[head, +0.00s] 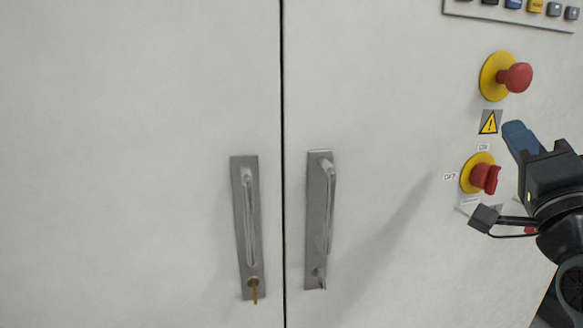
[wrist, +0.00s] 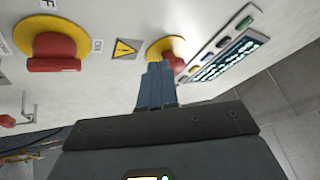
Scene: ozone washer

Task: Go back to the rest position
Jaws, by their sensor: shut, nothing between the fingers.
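My gripper (head: 516,138) is at the right of the head view, with its blue fingers together and nothing between them. It is in front of the white cabinet face, between the red emergency button above and the red rotary switch below. In the wrist view the shut fingers (wrist: 156,72) point at the panel and overlap part of the red emergency button. I cannot tell the exact gap between the fingertips and the panel.
The white cabinet has two closed doors with handles (head: 249,225) (head: 320,220); a key sits in the left one. A red emergency button (head: 514,78) and red rotary switch (head: 485,178) on yellow bases stick out near my gripper. A display panel (wrist: 228,60) is beside them.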

